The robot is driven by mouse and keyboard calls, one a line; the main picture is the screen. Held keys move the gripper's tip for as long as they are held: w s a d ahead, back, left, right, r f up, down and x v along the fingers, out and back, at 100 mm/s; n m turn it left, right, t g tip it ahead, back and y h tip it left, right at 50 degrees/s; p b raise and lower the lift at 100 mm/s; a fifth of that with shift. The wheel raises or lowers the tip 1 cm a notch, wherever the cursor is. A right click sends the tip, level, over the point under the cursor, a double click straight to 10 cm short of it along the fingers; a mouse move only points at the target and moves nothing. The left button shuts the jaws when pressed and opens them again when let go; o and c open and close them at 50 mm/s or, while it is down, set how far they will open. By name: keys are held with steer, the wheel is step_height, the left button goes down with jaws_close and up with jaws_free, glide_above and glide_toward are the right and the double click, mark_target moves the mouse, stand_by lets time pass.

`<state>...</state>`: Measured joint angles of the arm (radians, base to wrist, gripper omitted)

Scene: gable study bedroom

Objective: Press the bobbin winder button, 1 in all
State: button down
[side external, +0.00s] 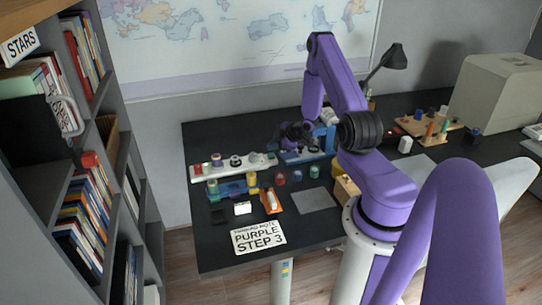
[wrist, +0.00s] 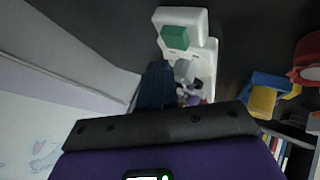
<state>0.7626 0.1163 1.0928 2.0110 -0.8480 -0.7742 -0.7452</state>
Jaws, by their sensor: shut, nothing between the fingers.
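A long white unit (side external: 208,173) with several small knobs or spools along its top lies at the back left of the dark desk. It may be the bobbin winder, but I cannot make out which part is its button. In the wrist view a white base (wrist: 196,19) carries a green block (wrist: 174,38), with small grey and purple parts beyond it. My gripper (side external: 297,133) is shut and empty, above the back of the desk near the unit's right end. Its fingertips are small and dark there. In the wrist view the dark gripper body hides the lower part.
A blue holder (side external: 232,189) with a yellow spool (side external: 252,179) stands in front of the white unit. Several coloured spools, an orange item (side external: 272,203) and a sign (side external: 258,237) lie forward. A bookshelf (side external: 110,160) stands left; a grey mat (side external: 316,200) is bare.

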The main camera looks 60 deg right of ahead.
mark_target(272, 156)
steer(key=shift+r, duration=2.2)
steer(key=shift+w+a+r, duration=0.1)
steer(key=shift+w+a, duration=0.05)
steer(key=shift+a, duration=0.05)
steer(key=w+a+r+n+g, duration=0.1)
steer(key=w+a+r, duration=0.2)
steer(key=a, duration=0.4)
steer(key=w+a+r+g, duration=0.1)
steer(key=w+a+r, duration=0.1)
steer(key=a+r, duration=0.35)
steer(key=s+a+r+n+g, duration=0.1)
steer(key=s+a+r, duration=0.15)
steer(key=a, duration=0.55)
steer(key=s+a+r+g, duration=0.1)
steer(key=s+a+r, duration=0.15)
steer(key=a, duration=0.65)
steer(key=s+a+r+g+y, duration=0.15)
steer(key=s+a+r, duration=0.25)
steer(key=s+a, duration=0.6)
steer(key=s+r+n+g, duration=0.1)
steer(key=s, duration=0.7)
steer(key=s+r+n+g, duration=0.1)
steer(key=s+g, duration=0.1)
steer(key=s, duration=0.7)
steer(key=shift+s+d+r+h, duration=0.25)
steer(key=shift+d+r+h, duration=0.05)
steer(key=shift+d+h, duration=0.1)
